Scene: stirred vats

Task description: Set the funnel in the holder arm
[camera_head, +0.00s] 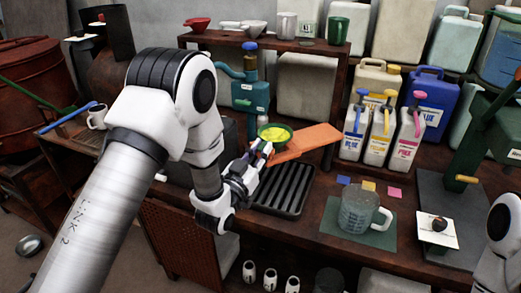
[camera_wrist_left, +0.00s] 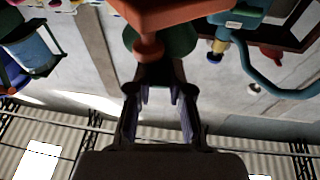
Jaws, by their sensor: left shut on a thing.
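The green funnel (camera_head: 265,131), yellow inside, is at the tip of my left gripper (camera_head: 257,162). My left gripper is shut on it. In the left wrist view, the funnel (camera_wrist_left: 185,40) is partly hidden behind an orange knob at the fingertips (camera_wrist_left: 160,78). The orange holder arm (camera_head: 310,140) reaches left from the shelf post, right beside the funnel; it also shows in the left wrist view (camera_wrist_left: 190,14). Whether the funnel is seated in it or only touching, I cannot tell. My right gripper is not in view.
A black ribbed tray (camera_head: 284,190) lies below the holder arm. A teal pump (camera_head: 249,93) stands behind the funnel. Labelled jugs (camera_head: 381,135) stand to the right, and a clear measuring jug (camera_head: 357,211) sits on a green mat (camera_head: 330,231).

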